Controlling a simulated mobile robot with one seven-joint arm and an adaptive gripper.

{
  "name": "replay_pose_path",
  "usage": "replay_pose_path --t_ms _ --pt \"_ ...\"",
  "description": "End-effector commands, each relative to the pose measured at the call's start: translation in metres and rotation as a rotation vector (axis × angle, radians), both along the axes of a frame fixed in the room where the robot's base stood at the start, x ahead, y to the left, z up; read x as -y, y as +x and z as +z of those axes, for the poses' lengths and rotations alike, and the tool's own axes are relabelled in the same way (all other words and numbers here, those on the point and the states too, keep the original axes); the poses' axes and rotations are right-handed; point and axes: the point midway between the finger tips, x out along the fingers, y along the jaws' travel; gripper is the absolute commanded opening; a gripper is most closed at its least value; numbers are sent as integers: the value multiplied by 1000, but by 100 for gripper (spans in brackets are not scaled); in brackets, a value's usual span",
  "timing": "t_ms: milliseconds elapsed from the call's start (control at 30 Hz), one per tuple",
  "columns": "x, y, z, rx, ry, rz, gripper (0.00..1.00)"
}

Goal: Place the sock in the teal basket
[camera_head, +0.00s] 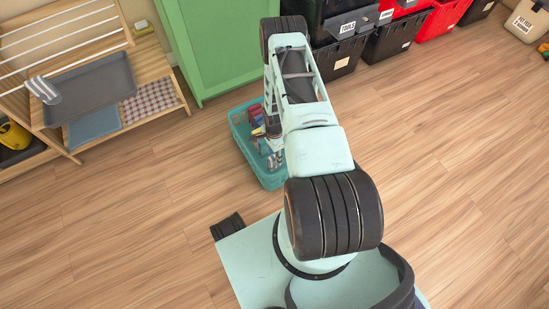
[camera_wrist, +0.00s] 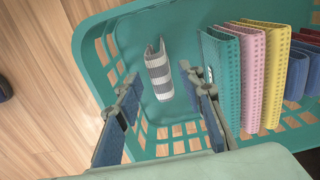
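The teal basket (camera_head: 270,179) stands on the floor beside my arm; it fills most of the wrist view (camera_wrist: 92,62). A grey-and-white striped sock (camera_wrist: 158,72) lies on the basket's floor, clear of the walls. Another grey-and-white striped sock (camera_head: 43,90) lies on the left edge of the dark tray on the wooden rack. My gripper (camera_wrist: 160,95) is over the basket with its two fingers spread apart. The striped sock in the basket shows beyond the gap, and nothing is seen held. My arm hides much of the basket in the head view.
The wooden rack (camera_head: 165,75) holds a dark tray (camera_head: 95,88) and folded cloths. A green cabinet (camera_head: 210,45) and stacked totes (camera_head: 390,42) stand behind.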

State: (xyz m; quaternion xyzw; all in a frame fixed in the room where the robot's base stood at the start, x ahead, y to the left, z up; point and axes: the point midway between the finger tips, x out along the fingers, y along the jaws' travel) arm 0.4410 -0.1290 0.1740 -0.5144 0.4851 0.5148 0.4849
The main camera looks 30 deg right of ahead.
Motion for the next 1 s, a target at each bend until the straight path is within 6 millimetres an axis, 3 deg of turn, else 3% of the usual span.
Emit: replay_pose_path --t_ms 33,100,300,867,1000 --pt "0 1 14 1 -1 1 36" --pt "0 0 24 0 -1 0 36" --pt "0 0 40 0 0 0 36" --pt "0 0 41 0 0 0 36" --pt "10 9 50 20 -20 11 36"
